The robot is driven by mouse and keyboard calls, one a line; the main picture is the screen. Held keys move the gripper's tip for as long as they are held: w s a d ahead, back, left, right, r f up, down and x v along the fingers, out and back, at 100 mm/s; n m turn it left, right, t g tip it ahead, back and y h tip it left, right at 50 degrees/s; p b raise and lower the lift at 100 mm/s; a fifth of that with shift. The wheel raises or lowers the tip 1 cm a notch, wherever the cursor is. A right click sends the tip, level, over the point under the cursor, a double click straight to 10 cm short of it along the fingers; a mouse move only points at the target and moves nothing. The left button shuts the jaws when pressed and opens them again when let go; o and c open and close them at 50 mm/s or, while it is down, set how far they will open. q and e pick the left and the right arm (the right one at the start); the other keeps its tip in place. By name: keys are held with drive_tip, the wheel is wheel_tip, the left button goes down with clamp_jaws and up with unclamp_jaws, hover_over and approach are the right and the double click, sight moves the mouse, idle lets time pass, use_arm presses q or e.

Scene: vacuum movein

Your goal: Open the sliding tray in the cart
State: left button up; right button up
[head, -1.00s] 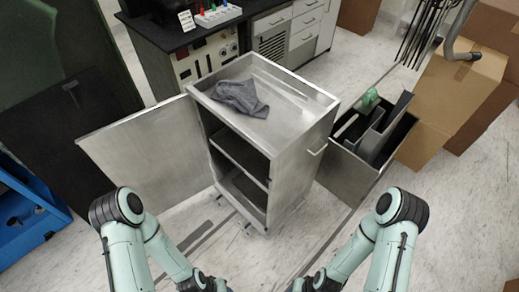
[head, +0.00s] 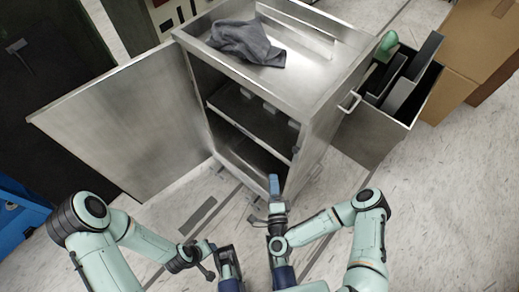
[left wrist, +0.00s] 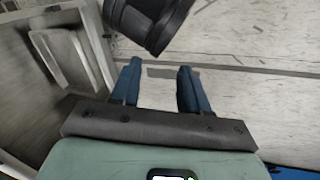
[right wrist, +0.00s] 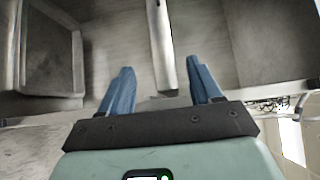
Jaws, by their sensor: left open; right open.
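The grey metal cart (head: 300,88) stands with its hinged door (head: 125,130) swung open to the left. The sliding tray (head: 250,115) sits inside as a middle shelf, with small blocky parts near its right front. My right gripper (head: 274,186) is open in front of the cart's lower opening, below the tray. In the right wrist view the right gripper (right wrist: 160,78) has its fingers on either side of a pale edge (right wrist: 165,45); I cannot tell whether they touch it. My left gripper (left wrist: 158,72) is open and empty over the floor; its fingertips are unclear in the head view.
A grey cloth (head: 245,42) lies on the cart top. A side bin (head: 385,130) with a green-topped item stands right of the cart, near a side handle (head: 350,102). Cardboard boxes (head: 475,55) stand at right. A blue object (head: 22,205) is at left.

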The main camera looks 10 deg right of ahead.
sight(270, 149)
use_arm(q)
drive_tip(key=shift+t+y, duration=0.4)
drive_tip(key=shift+t, duration=0.3)
drive_tip(key=w+f+b, duration=0.1)
drive_tip(key=w+a+f, duration=0.1)
drive_tip(key=w+a+b, duration=0.1)
drive_tip(key=w, duration=0.1)
drive_tip(key=shift+f+b, duration=0.3)
drive_tip(key=shift+f, duration=0.1)
use_arm(e)
drive_tip(key=w, duration=0.4)
drive_tip(key=w+d, duration=0.1)
drive_tip(key=w, duration=0.8)
drive_tip(key=shift+d+r, duration=0.1)
drive_tip(key=shift+d, duration=0.3)
